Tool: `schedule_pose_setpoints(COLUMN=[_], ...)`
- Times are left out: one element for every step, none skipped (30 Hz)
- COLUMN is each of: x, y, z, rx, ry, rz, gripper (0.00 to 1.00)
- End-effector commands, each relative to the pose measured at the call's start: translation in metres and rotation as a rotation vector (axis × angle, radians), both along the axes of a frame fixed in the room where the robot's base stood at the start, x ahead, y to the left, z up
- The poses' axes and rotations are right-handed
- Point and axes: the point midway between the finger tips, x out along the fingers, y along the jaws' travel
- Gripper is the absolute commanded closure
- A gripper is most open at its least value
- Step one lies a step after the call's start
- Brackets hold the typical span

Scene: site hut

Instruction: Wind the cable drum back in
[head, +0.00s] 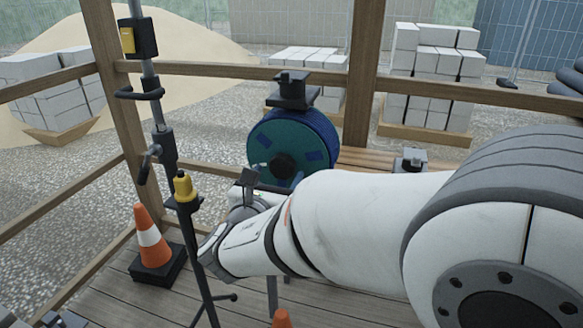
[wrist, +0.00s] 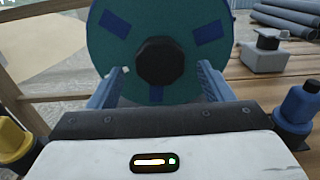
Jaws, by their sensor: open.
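The cable drum (head: 308,140) stands upright past my arm in the head view, with a teal face, blue patches, a dark blue rim and a black hub. The drum face (wrist: 115,45) fills the upper middle of the wrist view, its black hub (wrist: 162,62) near the centre. A small pale piece shows on the face left of the hub; I cannot tell whether it is a handle. My gripper (wrist: 158,72) is open and empty, its two blue-grey fingers on either side of the hub in the picture. In the head view my gripper (head: 262,178) is in front of the drum, partly hidden.
A black stand pole (head: 170,150) with a yellow-topped fitting (head: 184,188) rises left of my gripper. An orange cone (head: 153,240) sits on the plank floor. A grey box (head: 411,160) lies on the bench right of the drum. Wooden rails and posts enclose the area.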

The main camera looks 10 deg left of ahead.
Motion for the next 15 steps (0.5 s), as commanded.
schedule_pose_setpoints(x=[0.008, 0.011, 0.015, 0.017, 0.019, 0.021, 0.022, 0.023, 0.023, 0.023, 0.023, 0.023, 0.023, 0.023, 0.023], y=[-0.001, -0.001, -0.002, -0.002, -0.002, -0.002, -0.002, -0.002, -0.002, -0.002, -0.002, -0.002, -0.002, -0.002, -0.002], z=[-0.002, -0.001, -0.001, -0.001, -0.001, -0.001, -0.001, -0.001, 0.000, 0.000, 0.000, 0.000, 0.000, 0.000, 0.000], rx=[0.000, 0.000, 0.000, 0.000, 0.001, 0.001, 0.001, 0.001, 0.001, 0.001, 0.001, 0.001, 0.001, 0.001, 0.001], ry=[0.001, 0.001, 0.000, 0.000, 0.001, 0.001, 0.001, 0.001, 0.001, 0.001, 0.001, 0.001, 0.001, 0.001, 0.001], rz=[-0.002, -0.002, -0.002, -0.002, -0.001, 0.000, 0.000, 0.000, 0.000, 0.001, 0.001, 0.001, 0.001, 0.001, 0.001], gripper=[0.26, 0.26, 0.26, 0.26, 0.26, 0.26, 0.26, 0.26, 0.26, 0.26, 0.26, 0.26, 0.26, 0.26, 0.26])
